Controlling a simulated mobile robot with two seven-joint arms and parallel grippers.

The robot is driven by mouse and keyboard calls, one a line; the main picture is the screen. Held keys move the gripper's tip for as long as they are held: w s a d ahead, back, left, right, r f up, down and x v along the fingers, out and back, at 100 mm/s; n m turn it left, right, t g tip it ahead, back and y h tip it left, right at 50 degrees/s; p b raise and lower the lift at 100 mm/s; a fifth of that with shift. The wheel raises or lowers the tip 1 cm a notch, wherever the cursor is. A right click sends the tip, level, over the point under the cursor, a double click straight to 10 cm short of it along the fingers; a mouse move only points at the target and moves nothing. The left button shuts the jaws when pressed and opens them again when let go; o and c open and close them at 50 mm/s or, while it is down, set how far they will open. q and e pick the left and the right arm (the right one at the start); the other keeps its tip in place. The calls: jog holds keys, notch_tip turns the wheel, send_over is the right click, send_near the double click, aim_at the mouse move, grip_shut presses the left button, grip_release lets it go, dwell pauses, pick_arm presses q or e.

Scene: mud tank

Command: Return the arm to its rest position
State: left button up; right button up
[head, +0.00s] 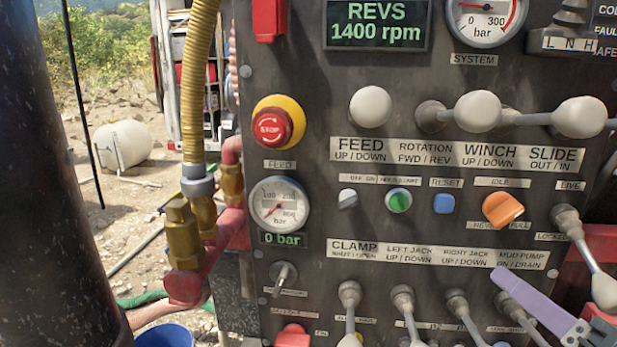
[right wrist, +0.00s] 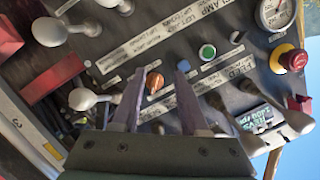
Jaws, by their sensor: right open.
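My right gripper (right wrist: 162,72) shows in the right wrist view with its two purple fingers spread apart and nothing between them. The control panel (right wrist: 225,45) lies beyond the fingertips, with an orange knob (right wrist: 154,82) seen between the fingers. In the head view a purple finger of my right gripper (head: 520,295) comes in at the lower right, in front of the panel's lower lever row. The orange knob (head: 503,210) is above it. I cannot tell whether the finger touches a lever. My left gripper is in neither view.
Levers with pale round knobs (head: 477,112) stick out from the panel, close around the right gripper. A red emergency button (head: 271,127), a gauge (head: 279,204) and a yellow hose (head: 197,90) are further left. A white tank (head: 124,146) lies on open ground behind.

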jog(key=s+a+f+n+g+y, duration=0.1)
jog(key=s+a+f+n+g, duration=0.25)
jog(key=s+n+g, duration=0.35)
jog(key=s+a+f+n+g+y, duration=0.1)
jog(key=s+a+f+n+g, duration=0.25)
jog(key=s, duration=0.65)
notch_tip(320, 180, up, 13)
jog(key=d+g+p, duration=0.1)
jog(key=d+p, duration=0.1)
jog(key=p, duration=1.1)
jog(key=shift+s+p, duration=0.15)
jog(key=shift+p, duration=0.25)
dwell(0.9)
